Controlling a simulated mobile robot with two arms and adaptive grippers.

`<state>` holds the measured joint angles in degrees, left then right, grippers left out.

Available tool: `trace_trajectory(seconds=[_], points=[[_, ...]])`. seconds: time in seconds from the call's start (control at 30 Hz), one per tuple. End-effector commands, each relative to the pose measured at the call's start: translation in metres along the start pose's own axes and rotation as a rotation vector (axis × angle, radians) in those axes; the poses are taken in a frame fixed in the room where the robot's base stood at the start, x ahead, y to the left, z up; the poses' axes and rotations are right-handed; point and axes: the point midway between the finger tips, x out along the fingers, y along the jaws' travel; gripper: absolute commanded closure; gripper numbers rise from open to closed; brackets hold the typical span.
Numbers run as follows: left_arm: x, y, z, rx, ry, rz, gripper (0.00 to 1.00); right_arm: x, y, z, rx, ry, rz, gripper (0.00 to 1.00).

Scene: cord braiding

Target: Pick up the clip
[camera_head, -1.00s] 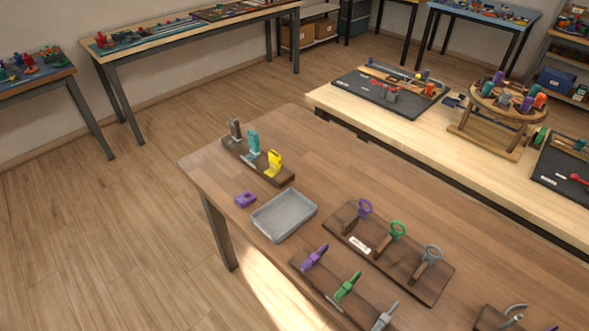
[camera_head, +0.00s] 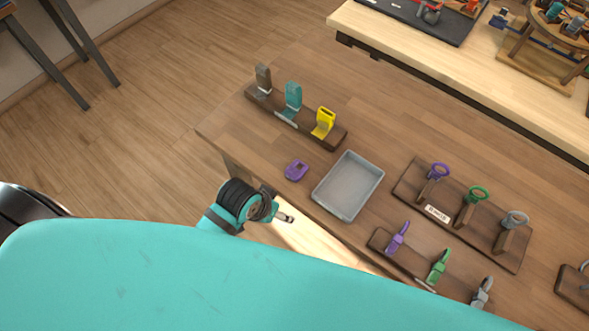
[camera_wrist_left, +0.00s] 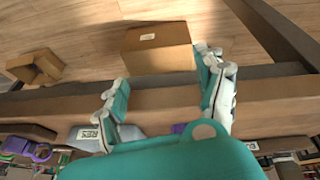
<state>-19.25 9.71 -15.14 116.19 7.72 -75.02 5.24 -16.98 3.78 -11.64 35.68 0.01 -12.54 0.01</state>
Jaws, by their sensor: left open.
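A small purple clip-like piece (camera_head: 296,170) lies on the brown table (camera_head: 365,108), left of the grey tray (camera_head: 348,187). Purple (camera_head: 397,237), green (camera_head: 438,267) and grey (camera_head: 482,293) clip-like tools stand upright in a dark wooden holder. I cannot tell which one is the clip. My left gripper (camera_head: 284,217) is near the table's front edge, below and left of the tray and apart from the purple piece. In the left wrist view its fingers (camera_wrist_left: 163,68) are spread and empty; a bit of purple (camera_wrist_left: 178,128) shows behind it. My right gripper is out of view.
A wooden rack (camera_head: 335,134) with grey, teal and yellow pieces stands behind the purple piece. Another rack (camera_head: 512,258) holds ring-handled tools at right. A cardboard box (camera_wrist_left: 158,50) is in the left wrist view. The table behind the tray is clear.

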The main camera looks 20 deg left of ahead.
Motion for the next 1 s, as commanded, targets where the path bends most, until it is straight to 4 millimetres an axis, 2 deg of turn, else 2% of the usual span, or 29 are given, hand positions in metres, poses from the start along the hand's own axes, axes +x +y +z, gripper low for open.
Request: trace_trajectory(seconds=[0.03, 0.17, 0.3, 0.4, 0.6, 0.77, 0.87, 1.0], points=[[-0.016, 0.006, -0.008, 0.007, 0.014, 0.011, 0.29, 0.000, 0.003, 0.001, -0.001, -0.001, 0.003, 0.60], [-0.056, 0.020, -0.024, 0.031, 0.041, 0.039, 0.29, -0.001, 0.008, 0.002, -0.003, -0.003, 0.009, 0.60], [-0.098, 0.050, -0.052, 0.091, 0.077, 0.110, 0.29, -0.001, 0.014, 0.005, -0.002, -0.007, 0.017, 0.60], [-0.108, 0.068, -0.066, 0.131, 0.080, 0.158, 0.29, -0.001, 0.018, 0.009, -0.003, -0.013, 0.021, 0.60], [-0.115, 0.098, -0.091, 0.211, 0.061, 0.227, 0.29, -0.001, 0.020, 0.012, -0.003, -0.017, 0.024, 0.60], [-0.118, 0.112, -0.110, 0.279, 0.008, 0.250, 0.29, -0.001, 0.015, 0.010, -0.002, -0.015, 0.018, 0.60], [-0.119, 0.112, -0.122, 0.318, -0.053, 0.233, 0.29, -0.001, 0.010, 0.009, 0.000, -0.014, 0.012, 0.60], [-0.124, 0.090, -0.140, 0.321, -0.168, 0.149, 0.29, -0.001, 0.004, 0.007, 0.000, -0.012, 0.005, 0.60]])
